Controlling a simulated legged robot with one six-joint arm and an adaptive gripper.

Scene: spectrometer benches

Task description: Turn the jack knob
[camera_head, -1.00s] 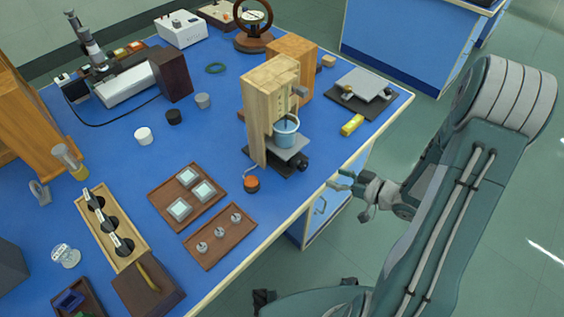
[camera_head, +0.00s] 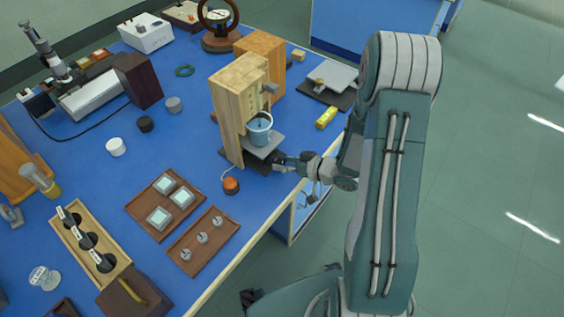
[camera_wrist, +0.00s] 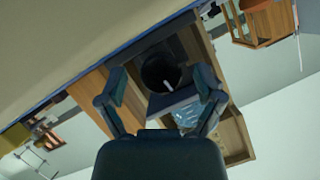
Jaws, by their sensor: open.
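The jack (camera_head: 265,144) is a grey plate on a dark base, inside the wooden stand near the table's right edge. A blue beaker (camera_head: 260,130) stands on its plate. My gripper (camera_head: 283,162) reaches in from the right at the jack's front side. In the wrist view, which looks turned over, a round black knob (camera_wrist: 160,72) with a pale mark lies between the open fingers of my gripper (camera_wrist: 160,92). I see gaps on both sides, so the fingers appear apart from the knob. In the head view the knob is largely hidden by the gripper.
The wooden stand (camera_head: 231,115) rises close around the jack. An orange-topped object (camera_head: 231,185) with a cord lies just left of the gripper. A yellow block (camera_head: 326,117) and a dark-based plate device (camera_head: 329,82) sit behind. Trays stand at the front left.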

